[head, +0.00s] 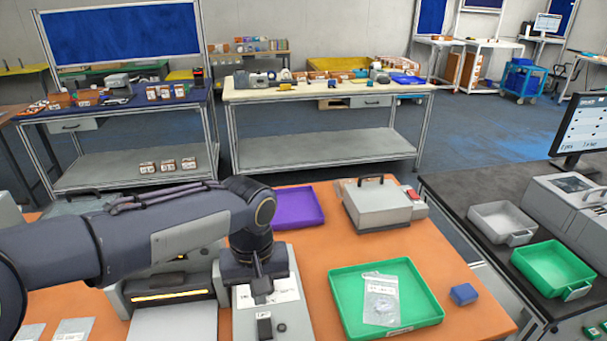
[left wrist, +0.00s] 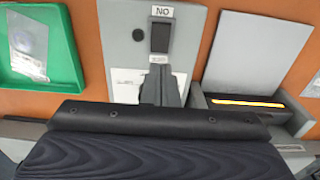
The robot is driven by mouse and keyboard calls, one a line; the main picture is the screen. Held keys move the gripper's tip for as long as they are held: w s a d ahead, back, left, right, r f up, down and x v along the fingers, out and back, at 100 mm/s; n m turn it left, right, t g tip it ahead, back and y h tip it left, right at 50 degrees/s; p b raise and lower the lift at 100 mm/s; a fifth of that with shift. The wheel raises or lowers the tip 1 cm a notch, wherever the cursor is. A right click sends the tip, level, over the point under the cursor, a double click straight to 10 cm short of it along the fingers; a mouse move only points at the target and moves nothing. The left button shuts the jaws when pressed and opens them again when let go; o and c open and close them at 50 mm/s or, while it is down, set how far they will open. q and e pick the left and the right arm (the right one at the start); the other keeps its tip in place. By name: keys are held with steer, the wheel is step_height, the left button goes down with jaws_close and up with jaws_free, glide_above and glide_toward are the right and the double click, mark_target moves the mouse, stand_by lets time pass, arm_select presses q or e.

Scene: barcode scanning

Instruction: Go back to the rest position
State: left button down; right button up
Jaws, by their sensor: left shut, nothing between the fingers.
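My left arm reaches in from the left of the head view over the orange table. In the left wrist view my left gripper (left wrist: 160,72) shows shut in front of the same dark block (left wrist: 160,38), near a "NO" label. Whether the fingertips touch the panel I cannot tell. My right gripper does not show.
A grey machine with a glowing orange slot (head: 172,295) stands left of the panel. A green tray (head: 345,308) with a clear bag (head: 380,298) lies right. A purple tray (head: 298,208), a grey handled box (head: 375,205) and a blue block (head: 463,294) are also on the table.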

arm_select(q)
steer(key=s+a+t+h, duration=0.2)
steer(key=s+a, duration=0.2)
steer(key=s, duration=0.4)
steer(key=s+a+f+m+t+h, duration=0.1)
steer(key=s+a+t, duration=0.2)
steer(key=s+a, duration=0.2)
steer(key=s, duration=0.3)
steer(key=shift+f+m+t+h, duration=0.15)
steer(key=shift+m+t+h, duration=0.15)
steer(key=shift+h, duration=0.1)
